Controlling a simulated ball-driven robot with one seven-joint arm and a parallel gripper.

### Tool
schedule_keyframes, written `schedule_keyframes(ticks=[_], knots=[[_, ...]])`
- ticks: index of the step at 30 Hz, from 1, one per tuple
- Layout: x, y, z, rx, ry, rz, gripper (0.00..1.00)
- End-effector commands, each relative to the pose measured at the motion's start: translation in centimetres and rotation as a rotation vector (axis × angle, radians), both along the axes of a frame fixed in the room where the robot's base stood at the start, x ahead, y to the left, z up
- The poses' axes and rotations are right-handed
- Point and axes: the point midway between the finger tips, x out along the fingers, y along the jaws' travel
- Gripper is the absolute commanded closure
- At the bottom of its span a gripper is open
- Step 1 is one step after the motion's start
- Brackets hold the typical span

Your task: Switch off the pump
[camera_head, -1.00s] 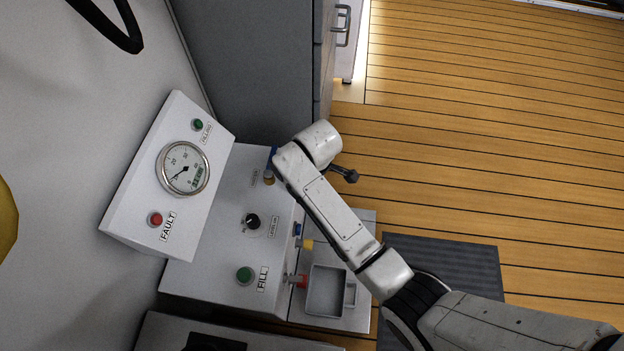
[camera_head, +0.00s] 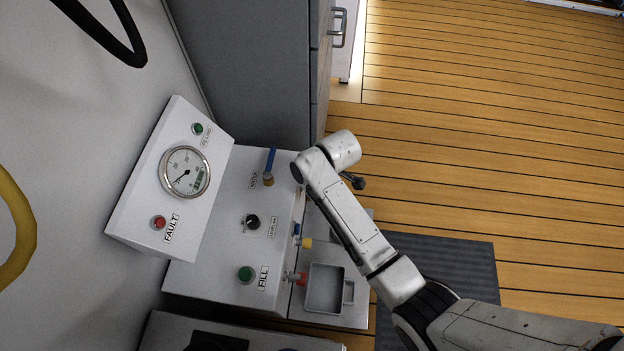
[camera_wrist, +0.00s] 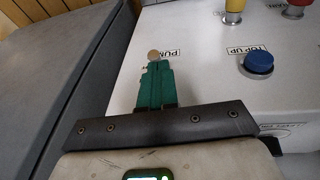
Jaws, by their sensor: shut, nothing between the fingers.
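My gripper (camera_wrist: 155,68) has green fingers that are shut and empty in the wrist view. Their tips point at a small round beige piece (camera_wrist: 153,54) beside the PUMP label (camera_wrist: 164,52) on the white panel. I cannot tell whether the tips touch it, and the fingers hide what is below it. A blue TOP UP button (camera_wrist: 258,63) is to the right. In the head view, my arm hides the gripper and the pump control. The white panel box (camera_head: 215,245) shows to the left of my arm.
A blue lever (camera_head: 271,160) stands on the panel top near a black knob (camera_head: 252,222) and a green FILL button (camera_head: 246,273). A red control (camera_head: 301,279) projects near a grey tray (camera_head: 324,288). A grey cabinet (camera_head: 250,70) stands behind. The wooden floor at right is clear.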

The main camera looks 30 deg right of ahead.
Motion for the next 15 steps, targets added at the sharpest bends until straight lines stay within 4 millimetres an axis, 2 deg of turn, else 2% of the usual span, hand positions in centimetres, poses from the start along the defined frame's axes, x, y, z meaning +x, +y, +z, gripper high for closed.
schedule_keyframes(ticks=[5,15], knots=[[-0.5,-0.6,-0.3,0.099,-0.07,-0.005,1.0],[-1.1,-1.6,-2.4,0.349,-0.256,-0.005,1.0]])
